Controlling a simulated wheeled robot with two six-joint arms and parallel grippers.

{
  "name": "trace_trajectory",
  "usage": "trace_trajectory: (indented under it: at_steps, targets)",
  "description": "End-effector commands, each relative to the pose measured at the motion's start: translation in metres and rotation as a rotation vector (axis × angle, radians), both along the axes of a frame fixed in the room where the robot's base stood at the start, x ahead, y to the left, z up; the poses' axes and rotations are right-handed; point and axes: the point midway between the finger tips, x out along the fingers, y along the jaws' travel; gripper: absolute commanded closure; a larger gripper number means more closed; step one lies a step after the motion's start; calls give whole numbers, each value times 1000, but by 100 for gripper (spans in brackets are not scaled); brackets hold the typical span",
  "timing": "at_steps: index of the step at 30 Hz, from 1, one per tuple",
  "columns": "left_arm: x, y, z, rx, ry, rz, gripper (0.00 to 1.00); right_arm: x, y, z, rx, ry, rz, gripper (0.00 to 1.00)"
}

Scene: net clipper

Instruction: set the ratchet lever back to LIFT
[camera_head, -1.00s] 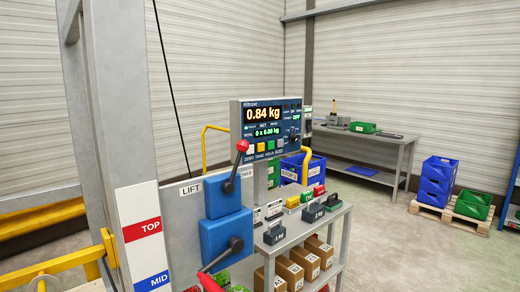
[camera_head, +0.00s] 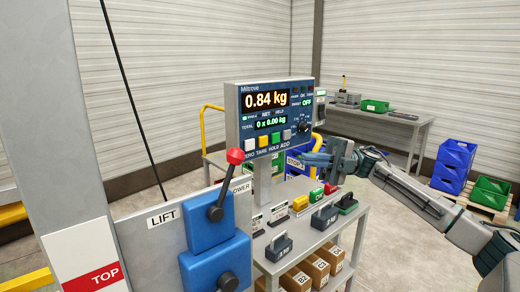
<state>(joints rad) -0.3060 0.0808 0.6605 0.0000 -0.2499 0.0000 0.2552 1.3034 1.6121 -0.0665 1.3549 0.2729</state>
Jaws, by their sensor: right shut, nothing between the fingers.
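The ratchet lever (camera_head: 226,186) is a dark arm with a red knob (camera_head: 235,156), on the upper blue box (camera_head: 208,224) of the grey panel. It points up and leans slightly right, toward the partly covered LOWER label (camera_head: 241,187). The LIFT label (camera_head: 163,217) is left of the box. My right gripper (camera_head: 306,158) comes in from the right, shut and empty, pointing left. In the picture it is right of the red knob, apart from it, and below the scale display. My left gripper is out of view.
The scale display (camera_head: 270,112) reading 0.84 kg stands behind the lever. A lower blue box with a dark round hub (camera_head: 228,282) sits below. A cart (camera_head: 345,222) with weights and cartons is at right. A grey post (camera_head: 75,110) stands at left.

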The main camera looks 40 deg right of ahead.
Motion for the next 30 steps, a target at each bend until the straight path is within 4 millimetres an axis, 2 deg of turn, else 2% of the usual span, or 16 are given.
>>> trace_trajectory:
  at_steps: [10,14,30]
  targets:
    - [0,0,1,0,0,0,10,-1,1,1,-2,-1,4,100]
    - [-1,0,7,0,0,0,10,0,10,5,-1,-1,5,100]
    - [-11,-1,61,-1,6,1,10,12,107,32,3,-3,5,100]
